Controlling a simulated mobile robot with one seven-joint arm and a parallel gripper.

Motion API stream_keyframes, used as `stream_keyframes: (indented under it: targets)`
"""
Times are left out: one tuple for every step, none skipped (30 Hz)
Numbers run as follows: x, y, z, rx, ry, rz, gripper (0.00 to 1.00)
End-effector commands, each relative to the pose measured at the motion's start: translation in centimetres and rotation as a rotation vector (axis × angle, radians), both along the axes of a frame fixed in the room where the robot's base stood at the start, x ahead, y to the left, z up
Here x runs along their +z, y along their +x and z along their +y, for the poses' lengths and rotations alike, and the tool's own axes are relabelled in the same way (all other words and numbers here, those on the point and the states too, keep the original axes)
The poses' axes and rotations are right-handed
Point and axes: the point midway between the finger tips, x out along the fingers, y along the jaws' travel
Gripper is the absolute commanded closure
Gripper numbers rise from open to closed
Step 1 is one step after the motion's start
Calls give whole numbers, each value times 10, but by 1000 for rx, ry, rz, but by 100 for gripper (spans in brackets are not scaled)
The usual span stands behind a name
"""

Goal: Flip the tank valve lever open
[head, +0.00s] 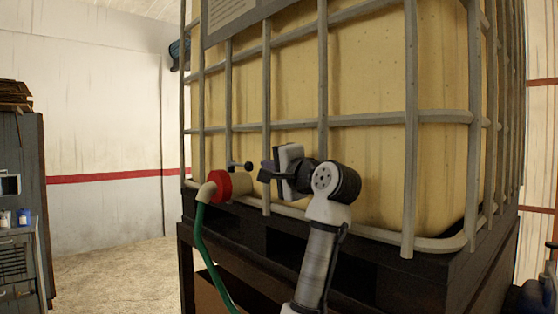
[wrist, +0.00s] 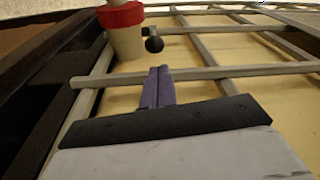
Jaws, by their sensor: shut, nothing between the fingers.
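The yellowish caged tank (head: 370,75) fills the middle and right of the head view. Its outlet valve (head: 222,185) has a red collar and a pale elbow, with a green hose hanging down. A short lever with a black ball knob (head: 248,166) sits at the top of the valve. The knob also shows in the wrist view (wrist: 153,45), just beyond my fingertips, beside the cream valve body (wrist: 127,42) and red collar (wrist: 120,16). My gripper (head: 265,168) is right of the knob, apart from it. Its purple fingers (wrist: 158,72) are shut and empty.
Grey cage bars (wrist: 200,74) run close around my fingers, with a horizontal bar near the fingertips. The tank stands on a dark pallet and stand (head: 400,275). A grey cabinet (head: 30,190) is at the far left. The floor (head: 120,260) between is clear.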

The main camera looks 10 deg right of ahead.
Motion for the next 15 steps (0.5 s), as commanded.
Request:
stream_keyframes:
  targets:
    - [5, 8, 5, 1, 1, 3, 100]
    - [4, 12, 7, 1, 1, 3, 100]
    - [5, 17, 9, 0, 1, 2, 100]
    - [5, 21, 11, 0, 0, 1, 100]
    - [4, 24, 12, 0, 0, 2, 100]
    - [4, 27, 14, 0, 0, 1, 100]
    - [4, 29, 16, -1, 0, 1, 100]
    - [4, 31, 17, -1, 0, 1, 100]
    - [3, 33, 17, -1, 0, 1, 100]
    - [3, 34, 18, -1, 0, 1, 100]
    - [3, 34, 18, -1, 0, 1, 100]
    - [2, 35, 19, -1, 0, 0, 100]
    - [2, 35, 19, -1, 0, 0, 100]
    - [2, 35, 19, -1, 0, 0, 100]
    - [2, 35, 19, -2, 0, 0, 100]
